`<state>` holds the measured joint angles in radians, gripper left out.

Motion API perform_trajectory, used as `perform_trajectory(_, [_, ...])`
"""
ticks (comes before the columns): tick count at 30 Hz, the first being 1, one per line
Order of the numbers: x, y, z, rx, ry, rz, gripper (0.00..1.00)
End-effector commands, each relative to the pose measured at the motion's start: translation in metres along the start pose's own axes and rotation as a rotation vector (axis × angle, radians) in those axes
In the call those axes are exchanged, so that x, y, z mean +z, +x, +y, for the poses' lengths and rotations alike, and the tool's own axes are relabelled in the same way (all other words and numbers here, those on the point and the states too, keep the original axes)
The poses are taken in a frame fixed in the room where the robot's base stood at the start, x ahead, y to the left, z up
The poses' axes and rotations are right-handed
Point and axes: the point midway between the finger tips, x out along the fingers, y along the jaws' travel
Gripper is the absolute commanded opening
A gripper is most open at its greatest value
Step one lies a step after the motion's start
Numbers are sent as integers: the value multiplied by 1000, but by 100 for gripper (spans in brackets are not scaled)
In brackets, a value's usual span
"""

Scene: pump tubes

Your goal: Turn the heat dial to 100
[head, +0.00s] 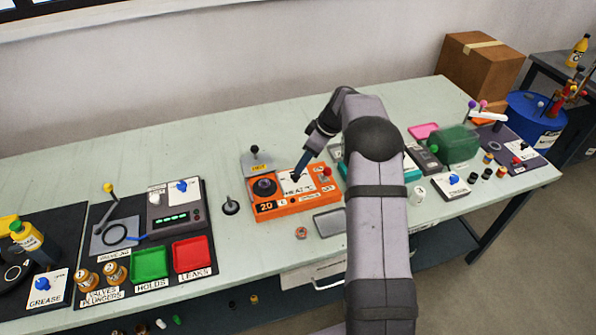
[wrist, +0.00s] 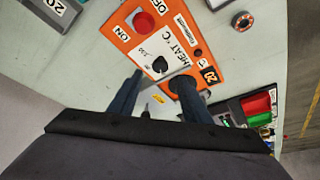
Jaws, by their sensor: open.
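The orange heat unit (head: 268,213) stands on the bench, its white panel marked HEAT °C. The heat dial (wrist: 159,64) is a small black knob on that panel in the wrist view; its scale marks are too small to read. A label reading 20 (wrist: 208,76) is on the unit. My gripper (wrist: 159,79) is open, its two dark fingers pointing at the panel on either side of the dial, or just short of it; I cannot tell whether they touch it. In the head view my gripper (head: 296,178) hides the dial.
Green (head: 150,263) and red (head: 192,254) trays lie further left.

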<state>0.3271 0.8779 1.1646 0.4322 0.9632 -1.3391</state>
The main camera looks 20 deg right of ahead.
Motion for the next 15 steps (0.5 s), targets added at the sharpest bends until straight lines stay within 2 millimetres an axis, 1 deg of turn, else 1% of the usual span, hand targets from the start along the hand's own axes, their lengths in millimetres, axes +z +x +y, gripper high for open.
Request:
perform_trajectory(5, [0,13,-1,-3,1,-2,44])
perform_trajectory(15, [0,55,-1,-3,1,-2,44])
